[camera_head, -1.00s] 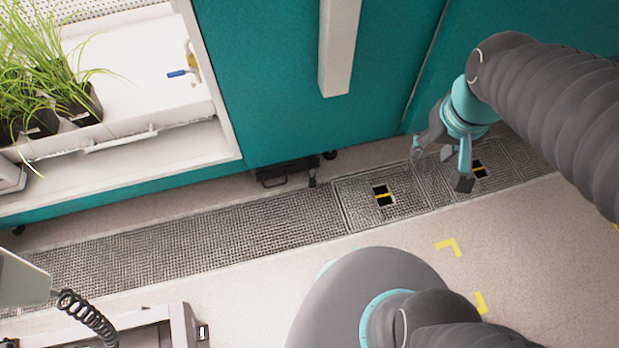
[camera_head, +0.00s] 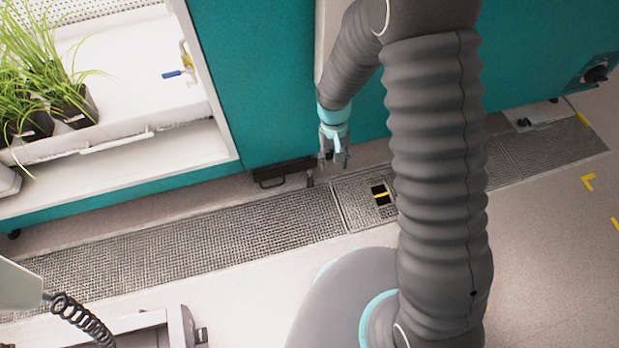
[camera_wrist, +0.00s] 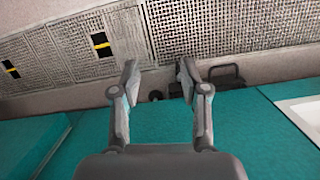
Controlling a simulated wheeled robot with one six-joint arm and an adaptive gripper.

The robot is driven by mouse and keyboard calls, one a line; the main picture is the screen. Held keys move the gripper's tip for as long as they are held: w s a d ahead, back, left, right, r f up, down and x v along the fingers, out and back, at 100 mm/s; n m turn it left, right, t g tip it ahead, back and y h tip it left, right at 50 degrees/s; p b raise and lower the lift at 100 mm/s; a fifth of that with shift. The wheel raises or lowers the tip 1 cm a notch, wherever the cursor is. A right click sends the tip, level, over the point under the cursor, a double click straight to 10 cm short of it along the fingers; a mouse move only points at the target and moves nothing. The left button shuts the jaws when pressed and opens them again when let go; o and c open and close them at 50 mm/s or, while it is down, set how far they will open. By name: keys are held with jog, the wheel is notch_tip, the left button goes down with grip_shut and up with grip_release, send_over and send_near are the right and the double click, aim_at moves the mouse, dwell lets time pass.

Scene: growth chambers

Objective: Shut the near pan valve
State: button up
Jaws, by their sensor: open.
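A pan valve with a blue lever (camera_head: 174,74) and a brass body (camera_head: 185,52) sits at the right end of the white plant pan (camera_head: 135,70) in the head view. Its lever points left over the pan; I cannot tell whether it is open or closed. My gripper (camera_head: 334,163) is open and empty, pointing down in front of the teal wall, well right of and below the valve in the picture. In the wrist view my gripper (camera_wrist: 157,66) has its fingers apart with nothing between them. The valve is not seen there.
Potted grass (camera_head: 55,95) stands in the pan at the left. A pale post (camera_head: 326,40) runs down the teal wall (camera_head: 245,80) behind my arm. A black caster frame (camera_head: 285,173) sits low by the floor grating (camera_head: 200,240).

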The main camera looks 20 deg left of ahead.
jog(key=w+a+f, duration=0.2)
jog(key=a+f, duration=0.3)
jog(key=f, duration=0.5)
jog(key=m+t+y, duration=0.1)
jog(key=m+t, duration=0.1)
send_near(309, 182)
notch_tip(309, 182, down, 8)
jog(key=shift+w+d+f, duration=0.1)
jog(key=shift+d, duration=0.05)
grip_shut()
